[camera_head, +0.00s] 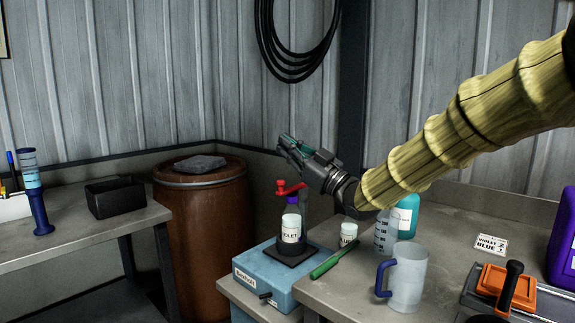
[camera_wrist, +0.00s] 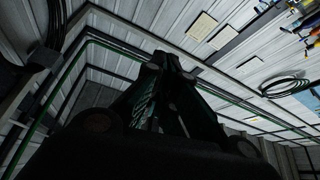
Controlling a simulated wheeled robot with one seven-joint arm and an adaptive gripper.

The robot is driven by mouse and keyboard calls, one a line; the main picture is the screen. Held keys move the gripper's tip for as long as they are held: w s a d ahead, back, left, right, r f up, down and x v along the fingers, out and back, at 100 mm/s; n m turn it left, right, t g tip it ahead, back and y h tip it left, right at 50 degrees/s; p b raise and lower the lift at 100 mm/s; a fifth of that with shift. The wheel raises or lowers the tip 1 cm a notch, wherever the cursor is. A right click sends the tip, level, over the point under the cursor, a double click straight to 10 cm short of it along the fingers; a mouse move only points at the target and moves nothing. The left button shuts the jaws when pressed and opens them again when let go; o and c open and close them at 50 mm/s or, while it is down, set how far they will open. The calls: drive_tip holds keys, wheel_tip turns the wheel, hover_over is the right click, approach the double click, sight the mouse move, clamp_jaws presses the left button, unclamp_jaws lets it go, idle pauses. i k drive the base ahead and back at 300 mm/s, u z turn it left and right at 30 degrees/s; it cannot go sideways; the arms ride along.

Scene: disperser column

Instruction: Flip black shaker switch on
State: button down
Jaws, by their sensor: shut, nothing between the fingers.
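The shaker (camera_head: 262,272) is a light blue box with a label on its front, at the front left corner of the workbench. Its small black switch (camera_head: 265,296) sits low on the front face; I cannot tell its position. A bottle labelled violet (camera_head: 291,228), with a red piece (camera_head: 290,187) at its top, stands upright on the shaker's black top plate (camera_head: 292,254). My gripper (camera_head: 281,143) is shut and empty, up in the air above the bottle and pointing up and left. In the wrist view its fingers (camera_wrist: 165,65) meet, with wall and ceiling behind.
A green marker-like stick (camera_head: 330,260) lies right of the shaker. A small white jar (camera_head: 348,235), a clear beaker (camera_head: 385,233) and a mug with a blue handle (camera_head: 408,278) stand further right. A rusty barrel (camera_head: 200,225) stands behind left. Air left of the shaker is clear.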

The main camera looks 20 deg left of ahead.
sight(266, 296)
drive_tip(key=k, duration=1)
